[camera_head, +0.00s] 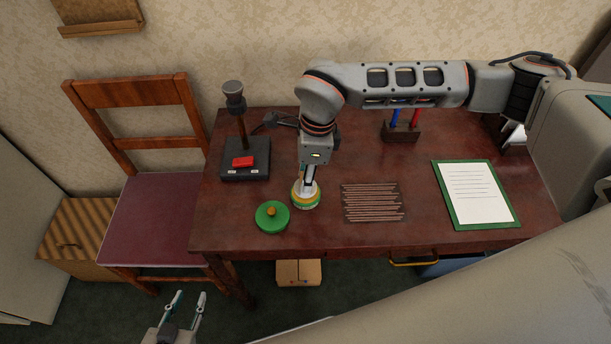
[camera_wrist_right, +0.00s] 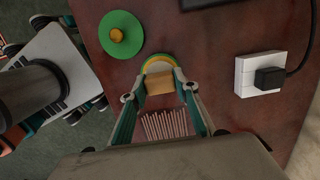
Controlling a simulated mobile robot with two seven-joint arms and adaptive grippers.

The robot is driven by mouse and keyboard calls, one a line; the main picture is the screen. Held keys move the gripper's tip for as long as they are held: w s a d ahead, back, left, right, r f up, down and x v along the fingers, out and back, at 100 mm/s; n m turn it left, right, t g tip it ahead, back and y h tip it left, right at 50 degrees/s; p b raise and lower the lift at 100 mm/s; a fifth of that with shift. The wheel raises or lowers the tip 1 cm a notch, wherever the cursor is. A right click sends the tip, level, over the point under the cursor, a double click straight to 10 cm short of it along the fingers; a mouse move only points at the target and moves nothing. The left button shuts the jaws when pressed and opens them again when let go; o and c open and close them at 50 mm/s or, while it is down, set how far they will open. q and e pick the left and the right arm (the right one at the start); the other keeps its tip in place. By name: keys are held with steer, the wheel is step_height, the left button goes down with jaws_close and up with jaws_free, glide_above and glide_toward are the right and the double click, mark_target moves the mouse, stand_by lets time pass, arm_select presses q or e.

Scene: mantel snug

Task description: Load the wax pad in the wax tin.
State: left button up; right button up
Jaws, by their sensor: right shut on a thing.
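The wax tin (camera_head: 305,201), round with green and yellow bands, stands on the table near its front left. It shows partly in the right wrist view (camera_wrist_right: 158,63), behind the pad. My right gripper (camera_head: 308,184) points down at the tin from above. It is shut on the tan wax pad (camera_wrist_right: 159,84), held at or just over the tin's mouth; I cannot tell whether the pad touches the tin. The green lid (camera_head: 272,217) with a yellow knob lies apart, left of the tin. My left gripper (camera_head: 187,302) is open and empty, low in front of the table.
Several thin sticks (camera_head: 372,202) lie right of the tin. A dark stand (camera_head: 246,172) with a red piece is behind left. A green-edged clipboard (camera_head: 475,194) lies at right. A white socket (camera_wrist_right: 258,74) with a black plug shows in the wrist view. A chair (camera_head: 150,215) stands left.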

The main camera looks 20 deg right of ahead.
steer(key=shift+f, duration=0.5)
stand_by(0.5)
steer(key=shift+f, duration=0.1)
stand_by(1.0)
steer(key=shift+r+p, duration=1.1)
steer(key=shift+r, duration=0.9)
steer(key=shift+r+p, duration=0.95)
steer(key=shift+r, duration=0.65)
